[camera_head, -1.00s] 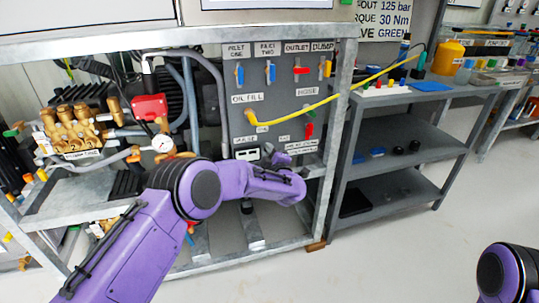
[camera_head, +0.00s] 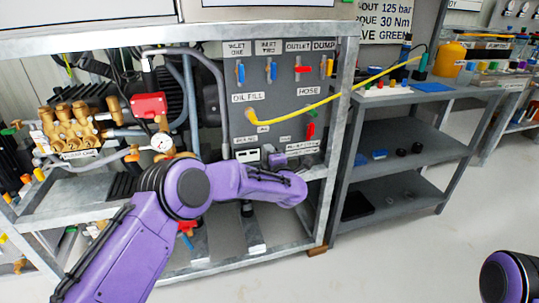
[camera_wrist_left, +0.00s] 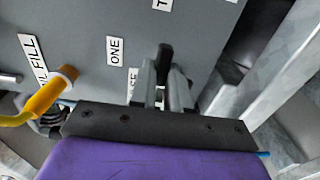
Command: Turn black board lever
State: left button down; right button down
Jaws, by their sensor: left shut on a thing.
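The grey valve board (camera_head: 240,130) stands in the metal frame and carries colored levers and white labels. The black lever (camera_wrist_left: 165,56) shows in the left wrist view, its tip standing up between the fingers of my left gripper (camera_wrist_left: 165,88). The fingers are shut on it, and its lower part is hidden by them. In the head view my left gripper (camera_head: 276,158) is at the bottom of the board, and the black lever cannot be made out there. My right gripper is out of view; only part of that arm shows at bottom right.
A yellow hose (camera_head: 330,97) runs from the board to the right-hand shelf (camera_head: 400,128). Blue levers (camera_head: 240,71), a red lever (camera_head: 302,69) and another red lever (camera_head: 310,130) sit above my gripper. A frame post (camera_head: 337,130) stands close on the right.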

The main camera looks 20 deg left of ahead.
pick_arm(q)
jog(key=shift+f, duration=0.1)
jog(key=c, duration=1.1)
grip_release()
jog(key=shift+s+d, duration=0.1)
jog(key=p+v, duration=0.2)
jog(key=v, duration=0.8)
jog(key=shift+s, duration=0.2)
jog(key=shift+d, duration=0.15)
